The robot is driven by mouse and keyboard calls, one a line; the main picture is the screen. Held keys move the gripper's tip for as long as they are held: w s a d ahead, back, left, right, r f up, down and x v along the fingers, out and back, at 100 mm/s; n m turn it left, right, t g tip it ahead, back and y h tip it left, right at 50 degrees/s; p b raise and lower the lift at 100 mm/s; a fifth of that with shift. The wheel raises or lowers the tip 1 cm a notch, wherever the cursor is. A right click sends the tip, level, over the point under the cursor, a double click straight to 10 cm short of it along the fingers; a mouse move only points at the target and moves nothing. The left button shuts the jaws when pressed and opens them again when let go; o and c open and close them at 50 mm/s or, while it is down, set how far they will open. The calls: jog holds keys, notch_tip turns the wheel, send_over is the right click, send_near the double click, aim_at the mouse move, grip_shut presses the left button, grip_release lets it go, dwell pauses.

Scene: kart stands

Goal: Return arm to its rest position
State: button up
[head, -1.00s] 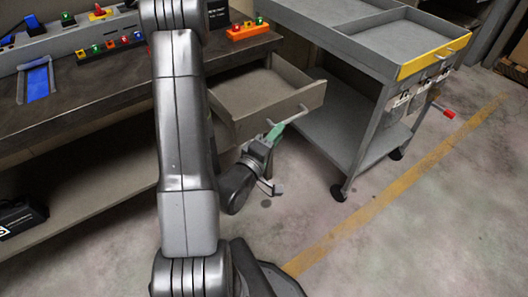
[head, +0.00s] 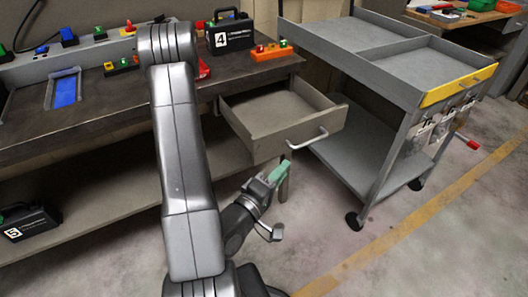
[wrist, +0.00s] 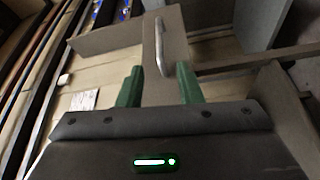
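My arm (head: 185,180) rises through the middle of the head view and bends back down to my gripper (head: 277,174). The gripper has green fingers and hangs below and in front of the open drawer (head: 262,130). In the wrist view my gripper (wrist: 160,88) shows its two green fingers spread apart with nothing held between them. The drawer's metal handle (head: 307,138) is apart from the fingers; it also shows beyond them in the wrist view (wrist: 162,48). The drawer is pulled out from the workbench (head: 110,112), and its visible inside is empty.
A grey cart (head: 385,105) with a yellow-fronted tray (head: 458,86) stands right of the drawer. A black case marked 4 (head: 229,36) and an orange block holder (head: 272,51) sit on the bench. Case 5 (head: 25,222) is on the lower shelf. Floor at the right front is clear.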

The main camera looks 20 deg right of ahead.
aim_at(309, 141)
jog(key=shift+d, duration=0.1)
jog(key=p+x, duration=0.3)
jog(key=x, duration=1)
jog(key=shift+w+d, duration=0.15)
jog(key=shift+d, duration=0.2)
